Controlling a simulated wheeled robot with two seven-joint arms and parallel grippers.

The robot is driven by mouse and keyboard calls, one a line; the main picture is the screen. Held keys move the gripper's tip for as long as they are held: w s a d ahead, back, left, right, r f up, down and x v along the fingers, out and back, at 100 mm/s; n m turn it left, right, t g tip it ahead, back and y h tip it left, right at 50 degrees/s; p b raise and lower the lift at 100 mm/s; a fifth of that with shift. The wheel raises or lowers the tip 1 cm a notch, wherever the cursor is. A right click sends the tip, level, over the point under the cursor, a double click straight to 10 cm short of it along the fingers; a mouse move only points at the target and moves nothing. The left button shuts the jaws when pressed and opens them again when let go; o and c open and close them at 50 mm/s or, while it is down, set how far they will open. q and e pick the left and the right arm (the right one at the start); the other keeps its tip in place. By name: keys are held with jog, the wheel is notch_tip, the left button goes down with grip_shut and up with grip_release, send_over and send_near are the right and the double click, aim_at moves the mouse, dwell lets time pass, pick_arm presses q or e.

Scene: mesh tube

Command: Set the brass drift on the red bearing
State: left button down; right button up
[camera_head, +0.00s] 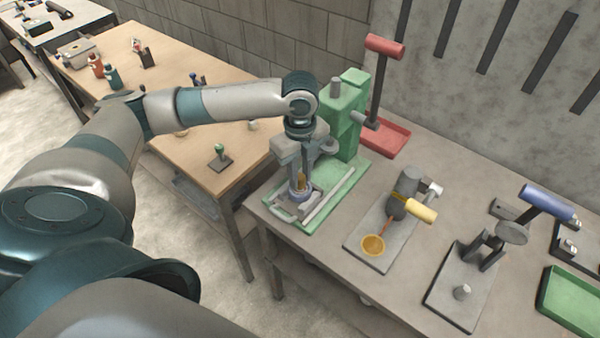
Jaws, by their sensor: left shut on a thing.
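My left gripper (299,168) points down over the base of the green press (343,115) and is shut on the brass drift (301,181). The drift is small, brass-coloured and upright between the fingers. Just below it, a bluish-purple ring (301,195) sits in a grey fixture on the green base. Whether the drift touches the ring is too small to tell. I cannot make out a red bearing; the gripper covers part of the fixture. My right gripper is not in view.
A wooden table (190,100) is at the left.

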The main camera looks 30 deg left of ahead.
pick_arm(q)
jog(key=shift+f, duration=0.55)
dwell(0.5)
jog(key=c, duration=1.4)
grip_release()
jog(key=shift+c, duration=0.2)
notch_tip(320, 180, up, 17)
jog(key=b, duration=0.3)
jog(key=shift+r+b, duration=0.2)
jog(key=shift+b, duration=0.1)
jog(key=shift+s+f, duration=0.1)
